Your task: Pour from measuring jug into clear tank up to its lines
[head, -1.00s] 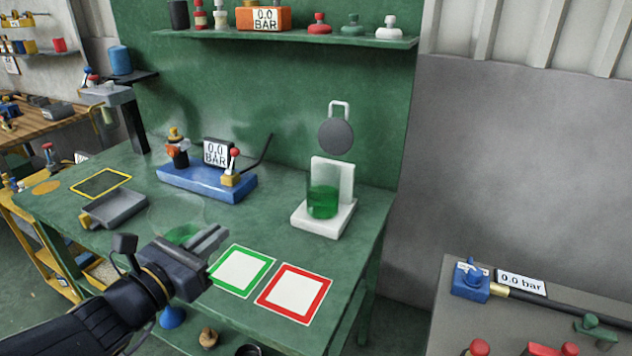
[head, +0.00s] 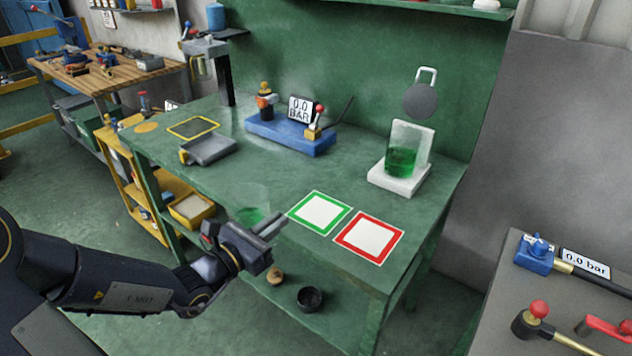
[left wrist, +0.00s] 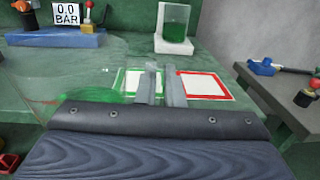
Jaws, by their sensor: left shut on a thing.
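A clear jug (head: 248,198) with green liquid low in it shows faintly at the near edge of the green bench, left of the green-framed square. My left gripper (head: 268,230) is shut on it at its right side. In the left wrist view, the green liquid (left wrist: 92,97) shows left of the fingers (left wrist: 160,84); the jug's walls are barely visible. The clear tank (head: 401,160) stands upright on a white base with a white back plate at the bench's right rear. It holds green liquid; its lines are too small to see. My right gripper is not in view.
A green-framed square (head: 320,212) and a red-framed square (head: 369,237) lie bare on the bench. A blue block with fittings (head: 290,134) and a grey tray (head: 209,149) sit farther back. A dark round paddle (head: 420,101) hangs above the tank. A grey table (head: 490,318) stands right.

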